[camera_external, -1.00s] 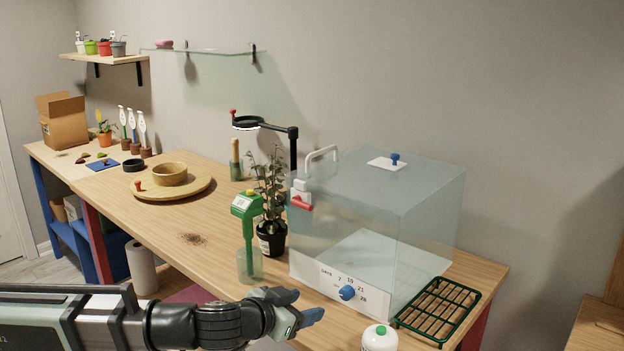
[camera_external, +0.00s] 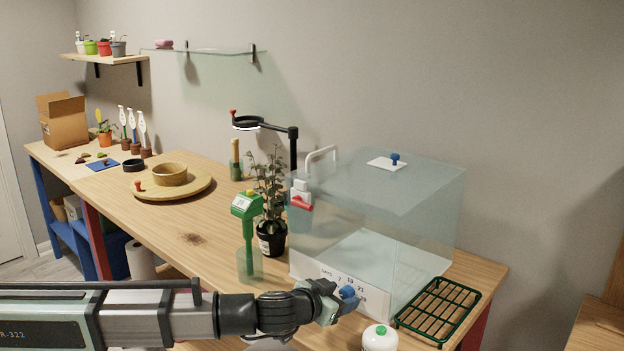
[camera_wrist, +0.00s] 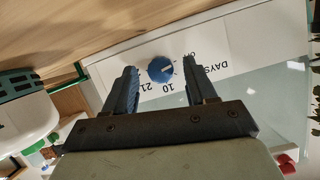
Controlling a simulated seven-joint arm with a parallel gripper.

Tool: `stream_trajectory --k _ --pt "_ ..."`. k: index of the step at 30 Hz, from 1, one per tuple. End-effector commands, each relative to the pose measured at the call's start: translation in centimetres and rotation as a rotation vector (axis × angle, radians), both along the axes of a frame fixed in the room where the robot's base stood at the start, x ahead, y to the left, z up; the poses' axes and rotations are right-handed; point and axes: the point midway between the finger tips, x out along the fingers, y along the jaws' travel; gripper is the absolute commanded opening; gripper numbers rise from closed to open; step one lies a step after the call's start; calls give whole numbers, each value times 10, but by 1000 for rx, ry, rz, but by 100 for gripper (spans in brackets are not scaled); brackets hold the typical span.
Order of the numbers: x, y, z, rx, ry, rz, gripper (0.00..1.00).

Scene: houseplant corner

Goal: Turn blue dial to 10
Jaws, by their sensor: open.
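The blue dial (camera_wrist: 160,69) with a white pointer mark sits on the white label panel (camera_wrist: 100,66) at the front of the clear box (camera_external: 430,220). In the wrist view the numbers 10 and 21 show below the dial, and DAYS stands to the right. The pointer mark slants to the right, not toward the 10. My gripper (camera_external: 341,300) is open at the panel, with the dial between its two dark blue fingers in the wrist view. I cannot tell whether the fingers touch it. My right finger hides part of the panel.
A green wire rack (camera_external: 438,310) lies right of the box. A white bottle with a green cap (camera_external: 380,338) stands in front. A round wooden tray (camera_external: 195,190) is farther back.

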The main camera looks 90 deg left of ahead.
Motion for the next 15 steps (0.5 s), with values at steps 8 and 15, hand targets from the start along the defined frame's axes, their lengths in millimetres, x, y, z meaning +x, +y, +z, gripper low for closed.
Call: stream_trajectory --k 8,15 --pt "2 2 -1 0 0 0 56" --pt "2 2 -1 0 0 0 41"
